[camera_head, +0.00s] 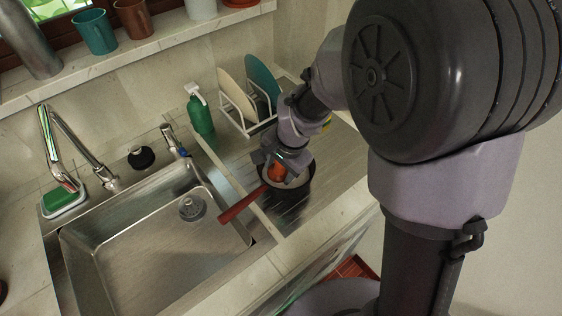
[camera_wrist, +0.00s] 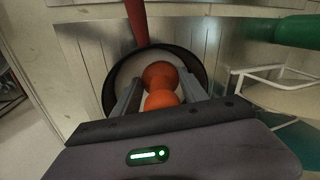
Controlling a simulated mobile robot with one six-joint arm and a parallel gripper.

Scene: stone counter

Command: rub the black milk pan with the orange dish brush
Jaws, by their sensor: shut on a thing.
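The black milk pan (camera_head: 296,201) stands on the ribbed steel drainboard right of the sink, its red-brown handle (camera_head: 243,204) reaching left over the sink's edge. In the wrist view the pan's dark rim (camera_wrist: 203,66) rings a pale inside. My gripper (camera_head: 277,166) is over the pan and shut on the orange dish brush (camera_head: 277,172). In the wrist view the brush (camera_wrist: 160,75) shows as rounded orange parts between my fingers, inside the pan's outline. Its lower end is hidden, so I cannot tell whether it touches the pan's bottom.
A green soap bottle (camera_head: 200,113) and a white dish rack (camera_head: 238,108) with plates stand behind the pan. The steel sink (camera_head: 150,255) is at left, with a tap (camera_head: 85,150) and a green sponge (camera_head: 62,200) on a dish. Cups line the ledge above.

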